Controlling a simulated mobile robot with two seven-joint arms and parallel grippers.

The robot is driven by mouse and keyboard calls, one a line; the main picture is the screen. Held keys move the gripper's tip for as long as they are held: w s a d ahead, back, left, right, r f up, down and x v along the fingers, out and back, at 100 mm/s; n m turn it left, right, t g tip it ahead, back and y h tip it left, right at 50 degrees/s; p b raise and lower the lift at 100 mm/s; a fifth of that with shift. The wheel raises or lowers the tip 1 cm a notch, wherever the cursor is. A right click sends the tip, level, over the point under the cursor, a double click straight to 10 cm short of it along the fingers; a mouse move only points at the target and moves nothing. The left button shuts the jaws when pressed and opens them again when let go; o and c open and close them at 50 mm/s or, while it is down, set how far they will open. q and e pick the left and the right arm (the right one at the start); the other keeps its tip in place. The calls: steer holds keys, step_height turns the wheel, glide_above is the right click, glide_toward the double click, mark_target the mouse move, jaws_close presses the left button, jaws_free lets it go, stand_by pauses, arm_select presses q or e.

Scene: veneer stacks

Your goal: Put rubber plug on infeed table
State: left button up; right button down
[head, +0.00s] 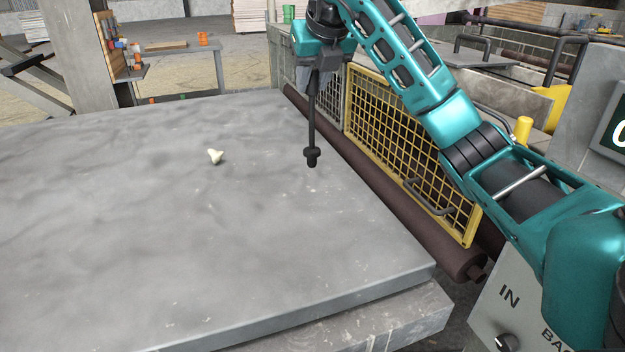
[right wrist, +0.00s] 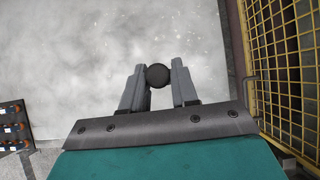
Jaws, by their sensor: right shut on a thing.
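A small black round piece, which I take as the rubber plug (head: 312,160), is at the tips of my right gripper (head: 311,148). In the right wrist view the plug (right wrist: 157,75) is a dark disc between the two grey fingers, which are shut on it. The infeed table (head: 150,250) is a broad grey slab with a mottled top. The plug hangs over its right part, near the roller-side edge; the gap below the plug is hard to judge. My left gripper is not in view.
A small cream-coloured piece (head: 215,156) lies on the slab, left of the plug. A dark roller (head: 400,210) and a yellow mesh guard (head: 400,150) run along the slab's right side. The slab's left and front are clear. A control panel (head: 510,310) stands front right.

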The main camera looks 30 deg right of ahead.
mark_target(315, 153)
step_height(315, 153, down, 16)
steer(key=shift+f+b, duration=0.15)
steer(key=shift+b, duration=0.2)
steer(key=shift+f, duration=0.15)
steer(key=c, duration=0.9)
jaws_free()
steer(key=shift+o, duration=0.2)
steer(key=shift+s+r, duration=0.15)
steer(key=shift+r, duration=0.3)
steer(key=v, duration=1.1)
steer(key=shift+s, duration=0.15)
steer(key=shift+a, duration=0.1)
